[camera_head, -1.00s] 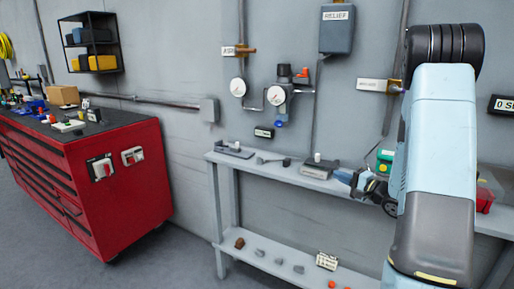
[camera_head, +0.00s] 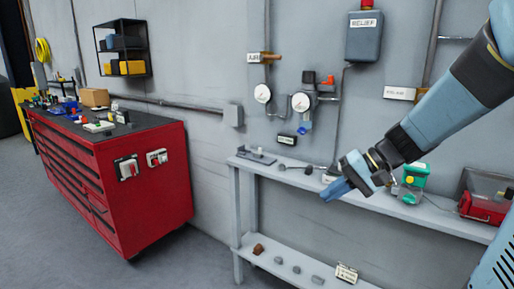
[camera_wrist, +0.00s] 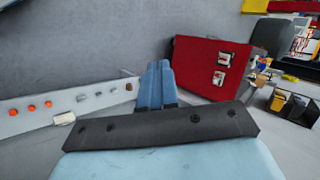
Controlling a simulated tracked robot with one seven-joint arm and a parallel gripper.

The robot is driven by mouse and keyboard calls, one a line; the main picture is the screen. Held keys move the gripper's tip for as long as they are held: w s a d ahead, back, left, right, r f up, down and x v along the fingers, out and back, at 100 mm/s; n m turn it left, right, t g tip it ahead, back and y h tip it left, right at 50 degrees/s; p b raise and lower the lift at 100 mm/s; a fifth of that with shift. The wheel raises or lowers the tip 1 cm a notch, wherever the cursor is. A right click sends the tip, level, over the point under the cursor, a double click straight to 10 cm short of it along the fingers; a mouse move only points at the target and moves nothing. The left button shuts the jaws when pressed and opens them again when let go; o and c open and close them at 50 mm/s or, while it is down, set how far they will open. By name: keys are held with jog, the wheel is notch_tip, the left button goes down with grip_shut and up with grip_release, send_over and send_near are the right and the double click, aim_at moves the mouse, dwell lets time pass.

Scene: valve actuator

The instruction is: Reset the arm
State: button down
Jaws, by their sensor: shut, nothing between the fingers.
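My gripper (camera_head: 336,188) is in front of the wall bench in the head view, with its blue fingers pointing down and left. The fingers are together with nothing between them. My arm comes in from the right edge of the head view, bent and slanting down to the gripper. The gripper covers part of the bench top, so what lies behind it is hidden.
The grey wall bench (camera_head: 262,173) holds small tools, a green item (camera_head: 414,174) and a red box (camera_head: 484,207). A red tool cabinet (camera_head: 150,195) stands at left. A regulator with gauges (camera_head: 300,102) and a relief box (camera_head: 364,38) are on the wall. Floor between is clear.

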jog(key=s+d+r+n+t+h, duration=0.1)
jog(key=s+d+r+h, duration=0.1)
jog(key=s, duration=0.4)
jog(key=s+d+r+n+t+h, duration=0.1)
jog(key=s+d+r+t+h, duration=0.1)
jog(key=s+h, duration=0.3)
jog(key=shift+s+d+r+t+h, duration=0.35)
jog(key=shift+d+r+h, duration=0.45)
jog(key=shift+d+h, duration=0.15)
